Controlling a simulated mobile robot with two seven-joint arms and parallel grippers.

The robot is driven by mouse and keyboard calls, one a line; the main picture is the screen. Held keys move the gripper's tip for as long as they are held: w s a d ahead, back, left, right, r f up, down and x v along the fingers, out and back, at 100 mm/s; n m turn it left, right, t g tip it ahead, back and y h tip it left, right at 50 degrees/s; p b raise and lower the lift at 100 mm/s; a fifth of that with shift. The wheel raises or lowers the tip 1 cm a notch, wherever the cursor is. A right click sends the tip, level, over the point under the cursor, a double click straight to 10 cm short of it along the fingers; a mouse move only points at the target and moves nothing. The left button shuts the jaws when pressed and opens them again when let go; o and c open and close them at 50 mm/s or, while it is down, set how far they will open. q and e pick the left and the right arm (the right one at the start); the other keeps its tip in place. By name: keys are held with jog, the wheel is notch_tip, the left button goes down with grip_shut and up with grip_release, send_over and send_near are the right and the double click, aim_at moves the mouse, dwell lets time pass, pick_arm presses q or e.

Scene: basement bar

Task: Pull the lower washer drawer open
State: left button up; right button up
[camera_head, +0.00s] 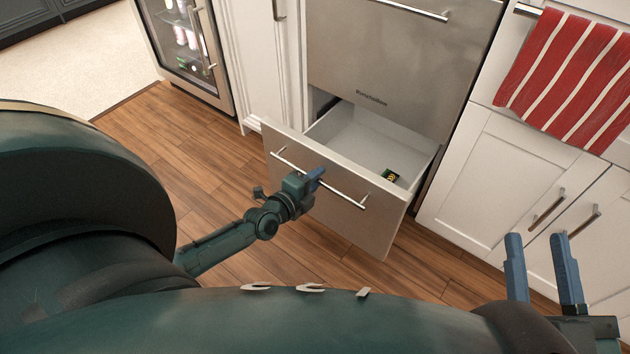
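The lower washer drawer (340,220) has a steel front and stands pulled out from the washer (390,65), showing its pale inside. A long bar handle (343,190) runs across its front. My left gripper (314,180) is at the handle, left of its middle, with its blue fingers at the bar. The fingers overlap in this view, so their closure around the bar is partly hidden. A small dark green and yellow item (390,176) lies in the drawer. My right gripper (540,262) is open and empty at the lower right, in front of the white cabinets.
White cabinets (490,175) with bar handles stand to the right, with a red and white striped towel (567,78) hanging there. A glass-door fridge (188,45) stands at the upper left. The wood floor (190,150) is clear left of the drawer.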

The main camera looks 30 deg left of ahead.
pick_arm(q)
grip_shut()
pick_arm(e)
jog(key=shift+f, duration=0.1)
dwell(0.3)
